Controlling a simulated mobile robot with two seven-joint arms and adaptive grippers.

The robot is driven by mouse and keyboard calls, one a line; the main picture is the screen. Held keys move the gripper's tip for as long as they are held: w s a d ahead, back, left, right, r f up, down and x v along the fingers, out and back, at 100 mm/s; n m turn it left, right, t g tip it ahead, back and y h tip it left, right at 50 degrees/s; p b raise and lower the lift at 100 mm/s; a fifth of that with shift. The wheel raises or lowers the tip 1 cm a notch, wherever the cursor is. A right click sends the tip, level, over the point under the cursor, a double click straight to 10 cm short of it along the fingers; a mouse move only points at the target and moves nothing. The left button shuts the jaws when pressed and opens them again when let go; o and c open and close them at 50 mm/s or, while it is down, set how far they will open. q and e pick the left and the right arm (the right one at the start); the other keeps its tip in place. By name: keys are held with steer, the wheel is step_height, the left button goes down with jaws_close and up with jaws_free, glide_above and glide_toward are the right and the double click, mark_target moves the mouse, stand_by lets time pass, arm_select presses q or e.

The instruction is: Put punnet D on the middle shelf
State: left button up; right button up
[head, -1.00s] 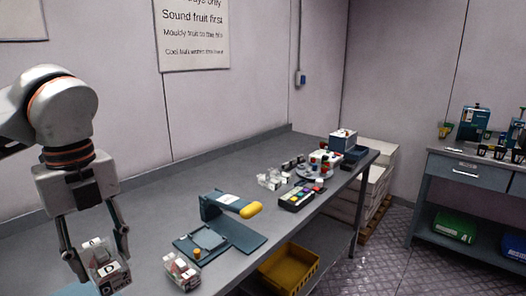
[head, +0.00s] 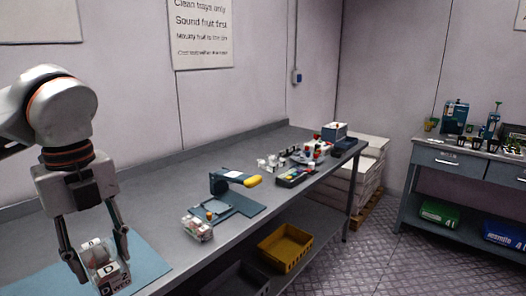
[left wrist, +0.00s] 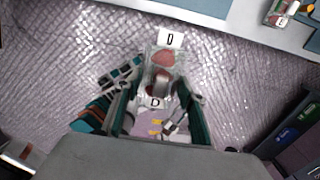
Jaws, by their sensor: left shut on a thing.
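Punnet D (head: 106,270) is a clear box with a white label marked D, at the lower left in the head view. My left gripper (head: 103,266) points down and is shut on it, one finger on each side. In the left wrist view the punnet (left wrist: 160,78) sits between the fingers with red fruit inside and a D label at each end. Patterned floor lies behind it there, so it hangs clear of the bench. No rack with a middle shelf shows in these frames. My right gripper is not in view.
The grey bench (head: 60,222) runs along the wall, with a blue mat (head: 148,262), another punnet (head: 197,228) and a blue stand with a yellow part (head: 240,180). A yellow crate (head: 287,247) sits below.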

mark_target(110, 253)
arm_select(q)
steer(key=shift+s+f+m, duration=0.2)
steer(key=shift+s+m, duration=0.05)
steer(key=shift+m, duration=0.55)
steer(key=w+f+m, duration=0.1)
steer(key=m, duration=0.1)
steer(key=w+f+m, duration=0.1)
steer(key=m, duration=0.1)
steer(key=shift+d, duration=0.15)
steer(key=m, duration=0.2)
steer(key=f+m, duration=0.1)
steer(key=m, duration=0.1)
steer(key=shift+d+f, duration=0.1)
steer(key=shift+f, duration=0.1)
steer(key=m, duration=0.2)
steer(key=f+m, duration=0.1)
steer(key=m, duration=0.1)
steer(key=w+f+m, duration=0.1)
steer(key=m, duration=0.1)
steer(key=shift+d+f, duration=0.15)
steer(key=shift+f, duration=0.05)
step_height(110, 253, down, 12)
steer(key=w+d+m, duration=0.1)
steer(key=m, duration=2.9)
steer(key=shift+w+d+f, duration=0.2)
steer(key=shift+d+f, duration=0.05)
steer(key=shift+d, duration=0.1)
